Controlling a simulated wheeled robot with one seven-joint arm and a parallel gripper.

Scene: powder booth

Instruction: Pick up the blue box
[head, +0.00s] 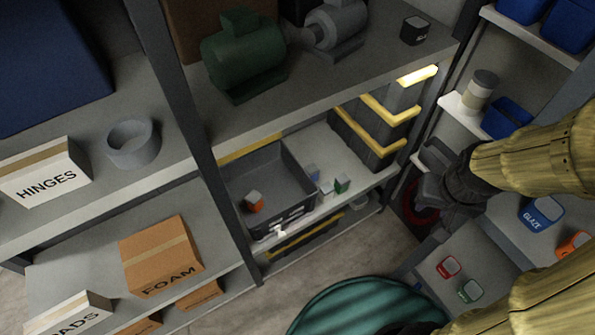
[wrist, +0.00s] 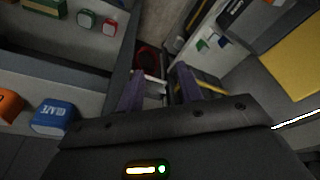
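A small blue box (head: 312,172) stands on the middle shelf, beside a small white box (head: 326,187) and a small green box (head: 342,185). A small blue shape (wrist: 222,41) in the wrist view looks like it. A second blue box, lettered GLAZE (head: 541,213), is on a shelf at the right; it also shows at the lower left of the wrist view (wrist: 54,117). My gripper (head: 428,190) is to the right of the small boxes, apart from them. In the wrist view its two fingers (wrist: 160,88) are spread, with nothing visibly held.
A grey bin (head: 268,165) holding an orange box (head: 253,202) is left of the small boxes. Dark crates with yellow edges (head: 370,135) stand behind them. An upper shelf (head: 330,95) overhangs this space. Red (head: 448,267) and green boxes sit lower right.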

